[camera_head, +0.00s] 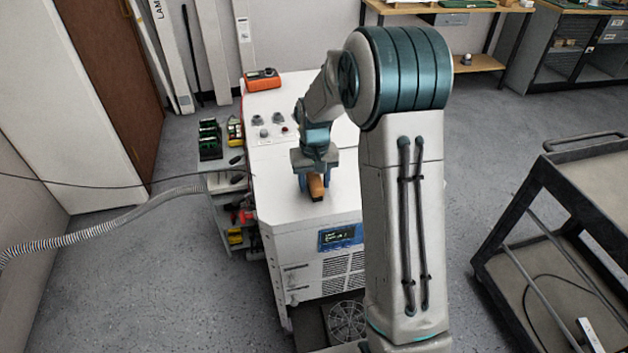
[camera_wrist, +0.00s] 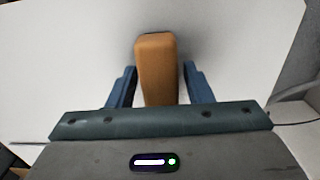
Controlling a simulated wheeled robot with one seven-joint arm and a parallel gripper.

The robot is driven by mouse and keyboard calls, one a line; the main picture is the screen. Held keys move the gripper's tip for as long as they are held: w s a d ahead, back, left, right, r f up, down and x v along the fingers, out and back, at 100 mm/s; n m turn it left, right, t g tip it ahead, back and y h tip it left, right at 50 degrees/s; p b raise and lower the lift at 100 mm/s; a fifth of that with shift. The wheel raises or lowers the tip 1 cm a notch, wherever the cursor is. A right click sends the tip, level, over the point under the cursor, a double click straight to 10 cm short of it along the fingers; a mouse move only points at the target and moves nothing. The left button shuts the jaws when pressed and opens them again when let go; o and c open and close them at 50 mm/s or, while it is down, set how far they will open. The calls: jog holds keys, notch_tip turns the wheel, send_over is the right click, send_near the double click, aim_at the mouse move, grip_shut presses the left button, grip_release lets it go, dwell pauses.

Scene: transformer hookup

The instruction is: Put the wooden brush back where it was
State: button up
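The wooden brush (camera_wrist: 157,68) is a brown block at the white top of the cabinet. It also shows in the head view (camera_head: 316,187), directly below my gripper. My gripper (camera_wrist: 160,75) points down with one blue finger on each side of the brush. The fingertips are very close to its sides, with narrow gaps showing nearer the palm. I cannot tell whether the fingertips press on it. The brush's lower end is at or just above the white surface; which of these is unclear. Its near end is hidden by my gripper's palm.
The white cabinet top (camera_head: 285,207) is bare around the brush. Several knobs (camera_head: 264,133) and an orange meter (camera_head: 262,80) sit farther back. A side shelf with tools (camera_head: 241,216) stands at left. A dark cart (camera_head: 560,235) stands at right, with open floor between.

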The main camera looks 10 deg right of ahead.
aim_at(314, 177)
jog(key=shift+r, duration=0.15)
notch_tip(314, 177, up, 11)
jog(key=s+r+t, duration=0.2)
jog(key=s, duration=2.3)
jog(key=shift+s+r+t, duration=0.15)
jog(key=shift+r+t, duration=0.25)
jog(key=shift+a, duration=0.1)
